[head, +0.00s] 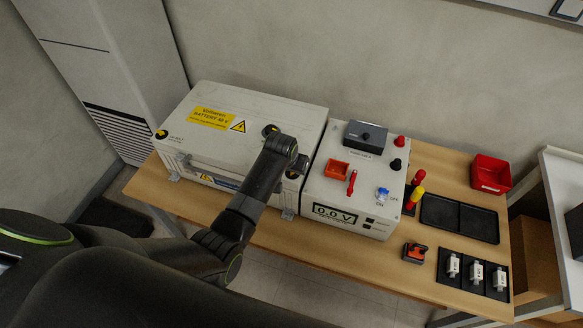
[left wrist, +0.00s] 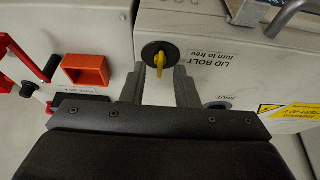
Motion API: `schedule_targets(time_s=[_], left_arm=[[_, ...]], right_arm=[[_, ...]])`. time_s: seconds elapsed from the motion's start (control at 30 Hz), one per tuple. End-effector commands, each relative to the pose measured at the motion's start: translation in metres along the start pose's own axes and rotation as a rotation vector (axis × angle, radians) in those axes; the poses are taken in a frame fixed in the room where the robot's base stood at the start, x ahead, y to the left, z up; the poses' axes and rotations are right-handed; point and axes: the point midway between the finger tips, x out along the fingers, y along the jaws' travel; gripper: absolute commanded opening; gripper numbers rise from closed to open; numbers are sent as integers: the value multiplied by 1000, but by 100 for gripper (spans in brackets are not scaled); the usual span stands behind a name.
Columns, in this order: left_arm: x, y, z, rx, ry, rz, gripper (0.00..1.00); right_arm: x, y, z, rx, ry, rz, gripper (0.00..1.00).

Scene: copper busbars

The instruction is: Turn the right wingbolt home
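The right wingbolt (left wrist: 159,61), yellow on a round black base, sits on the white battery box's lid beside a "LID BOLT turn to free" label. Its wing lies nearly upright in the left wrist view. My left gripper (left wrist: 158,82) is open, with one finger on each side of the bolt and visible gaps to the wing. In the head view, my left gripper (head: 297,168) is over the front right corner of the battery box (head: 285,110) and mostly hides the bolt. Another wingbolt (head: 161,134) is at the box's left end. My right gripper is not in view.
A white tester box (head: 372,190) stands close on the right, with an orange holder (head: 338,169) and a red probe on top. A metal handle (left wrist: 287,17) is near the bolt. Trays, a red bin (head: 491,174) and fuses occupy the table's right side.

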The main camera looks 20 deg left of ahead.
Motion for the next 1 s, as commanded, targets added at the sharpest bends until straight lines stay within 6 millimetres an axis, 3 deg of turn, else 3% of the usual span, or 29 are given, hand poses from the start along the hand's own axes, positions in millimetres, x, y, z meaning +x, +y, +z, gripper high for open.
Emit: schedule_targets(time_s=[0.47,0.7,1.0], left_arm=[[10,0,0,-1,0,0,27],[10,0,0,-1,0,0,0],[10,0,0,6,-1,3,0]], right_arm=[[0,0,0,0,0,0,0],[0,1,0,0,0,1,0],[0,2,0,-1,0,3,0]])
